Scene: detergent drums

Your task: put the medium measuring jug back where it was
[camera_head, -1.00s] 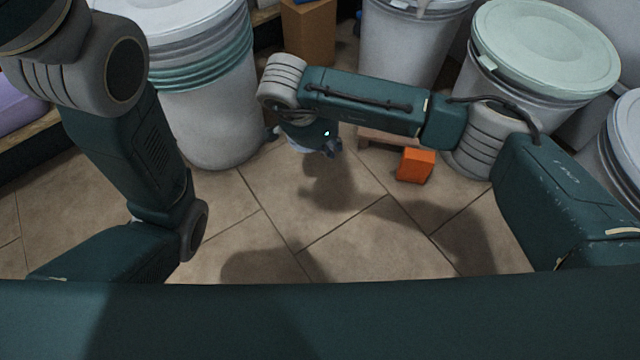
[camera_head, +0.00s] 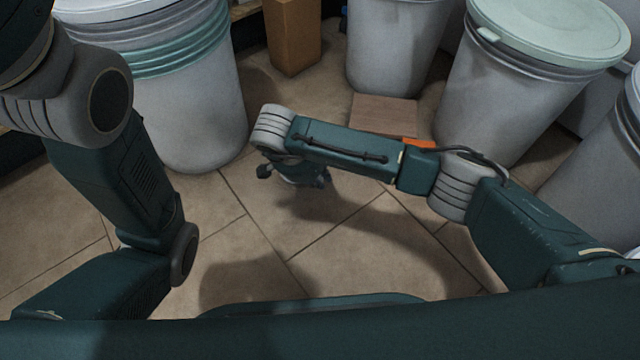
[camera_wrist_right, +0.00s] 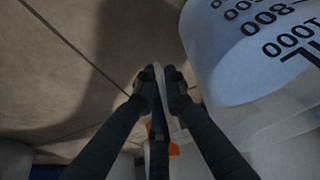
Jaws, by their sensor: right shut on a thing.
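The measuring jug (camera_wrist_right: 250,50) fills the upper right of the right wrist view. It is pale and translucent, with large dark numbers such as 800 and 1000. My right gripper (camera_wrist_right: 158,84) is shut on a thin light strip between its fingertips, which looks like the jug's handle. In the head view my right gripper (camera_head: 292,174) points down over the floor, and my arm hides most of the jug. I cannot tell its size against other jugs. My left arm shows at the left, but its gripper is out of view.
A wooden board (camera_head: 384,113) lies on the floor beyond my right arm, with an orange block (camera_head: 419,143) partly hidden by that arm. Large drums (camera_head: 185,100) stand at left and right (camera_head: 510,75), another (camera_head: 392,50) at the back. A brown box (camera_head: 292,35) stands between. Tiled floor in front is clear.

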